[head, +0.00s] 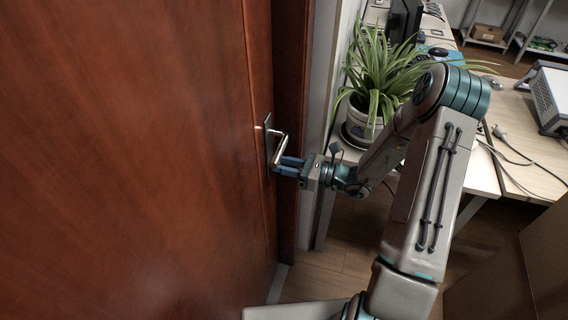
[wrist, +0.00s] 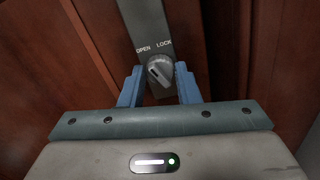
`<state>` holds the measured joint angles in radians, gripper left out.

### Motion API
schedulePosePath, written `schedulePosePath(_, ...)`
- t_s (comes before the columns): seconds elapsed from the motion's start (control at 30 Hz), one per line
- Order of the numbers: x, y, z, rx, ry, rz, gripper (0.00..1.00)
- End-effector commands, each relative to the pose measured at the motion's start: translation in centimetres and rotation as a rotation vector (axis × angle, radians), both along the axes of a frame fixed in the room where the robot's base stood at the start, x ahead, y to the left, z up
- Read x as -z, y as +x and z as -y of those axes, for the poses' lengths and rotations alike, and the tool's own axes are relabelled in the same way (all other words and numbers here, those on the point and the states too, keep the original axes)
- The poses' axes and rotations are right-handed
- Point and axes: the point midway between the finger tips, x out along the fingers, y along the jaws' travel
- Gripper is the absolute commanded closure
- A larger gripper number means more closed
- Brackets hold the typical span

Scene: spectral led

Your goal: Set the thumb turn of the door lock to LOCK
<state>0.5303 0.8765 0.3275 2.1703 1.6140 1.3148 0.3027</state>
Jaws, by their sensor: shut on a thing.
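The thumb turn (wrist: 160,73) is a round grey knob with a raised grip on the dark lock plate (wrist: 146,20). OPEN is printed above it to the left and LOCK above it to the right. The grip and its pale mark lean to the upper left, toward OPEN. My gripper (wrist: 159,68) has one blue finger on each side of the knob and is shut on it. In the head view my gripper (head: 279,166) is at the plate just below the lever handle (head: 280,147); the thumb turn is hidden there.
The brown wooden door (head: 130,150) fills the left and looks closed against its frame. To the right, a potted plant (head: 366,115) stands on a table (head: 480,170) close behind my arm. Cables and an instrument (head: 552,98) lie further right.

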Motion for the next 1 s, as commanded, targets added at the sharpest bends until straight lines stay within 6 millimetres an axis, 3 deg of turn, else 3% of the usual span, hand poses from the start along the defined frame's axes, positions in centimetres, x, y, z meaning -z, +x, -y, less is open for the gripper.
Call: schedulePosePath(1.0, -0.11, 0.19, 0.18, 0.003, 0.285, -0.696, 0.93)
